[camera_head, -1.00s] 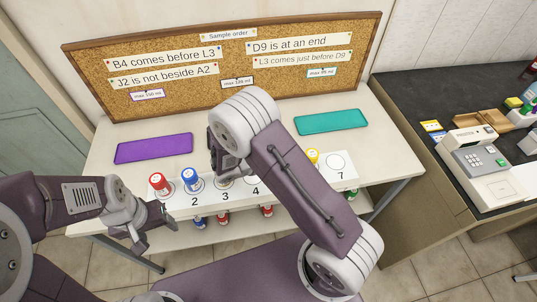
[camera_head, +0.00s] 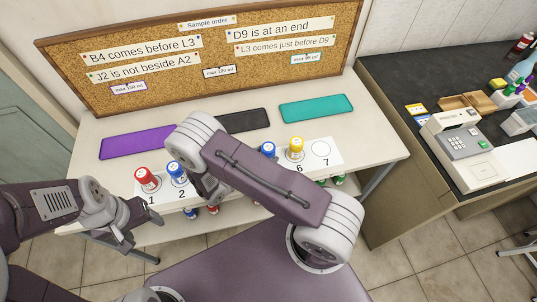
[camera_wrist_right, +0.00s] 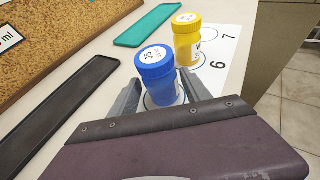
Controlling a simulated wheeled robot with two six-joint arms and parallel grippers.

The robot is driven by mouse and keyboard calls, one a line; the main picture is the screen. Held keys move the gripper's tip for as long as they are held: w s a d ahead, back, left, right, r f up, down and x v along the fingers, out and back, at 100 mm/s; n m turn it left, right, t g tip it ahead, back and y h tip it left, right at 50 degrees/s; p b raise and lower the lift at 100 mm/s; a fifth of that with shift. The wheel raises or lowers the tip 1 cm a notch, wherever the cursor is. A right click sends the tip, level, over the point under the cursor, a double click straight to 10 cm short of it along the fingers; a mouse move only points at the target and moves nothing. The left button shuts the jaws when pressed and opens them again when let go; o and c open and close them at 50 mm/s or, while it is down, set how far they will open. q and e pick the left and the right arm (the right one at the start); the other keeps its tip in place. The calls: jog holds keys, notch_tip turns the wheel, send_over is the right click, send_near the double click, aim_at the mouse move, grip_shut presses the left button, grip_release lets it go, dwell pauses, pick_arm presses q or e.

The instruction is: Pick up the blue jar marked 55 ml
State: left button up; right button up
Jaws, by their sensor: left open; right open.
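The blue jar marked 55 (camera_wrist_right: 157,76) stands upright on the numbered strip, next to the yellow jar, in the right wrist view. It also shows just past my right forearm in the head view (camera_head: 268,150). My right gripper (camera_wrist_right: 160,84) is open, with one finger on each side of this jar; I cannot tell whether either touches it. In the head view my right forearm hides its fingers. My left gripper (camera_head: 146,217) is open and empty at the front left of the table. Another blue jar (camera_head: 177,172) stands at place 2.
A red jar (camera_head: 147,180) stands at place 1 and a yellow jar (camera_head: 296,148) at place 6; place 7 is empty. Purple (camera_head: 137,142), black (camera_head: 243,121) and teal (camera_head: 316,108) mats lie behind. More jars sit on the lower shelf.

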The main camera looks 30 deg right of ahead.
aim_at(273, 144)
jog(key=p+x, duration=0.1)
jog(key=x, duration=0.4)
jog(key=shift+d+r, duration=0.1)
jog(key=shift+d, duration=0.05)
jog(key=shift+r, duration=0.1)
jog(key=shift+c, duration=1)
jog(key=c, duration=1)
jog(key=shift+r, duration=0.35)
notch_tip(273, 144, up, 3)
jog(key=shift+r, duration=0.1)
jog(key=shift+s+d+r+p, duration=0.3)
jog(key=shift+s+r, duration=0.9)
jog(key=shift+s, duration=0.75)
jog(key=shift+s+d+r+p, duration=0.25)
jog(key=shift+s+r, duration=0.9)
jog(key=shift+s, duration=0.75)
jog(key=shift+s+d+r+p, duration=0.15)
jog(key=shift+s+r+p, duration=0.15)
jog(key=shift+s+r, duration=1.3)
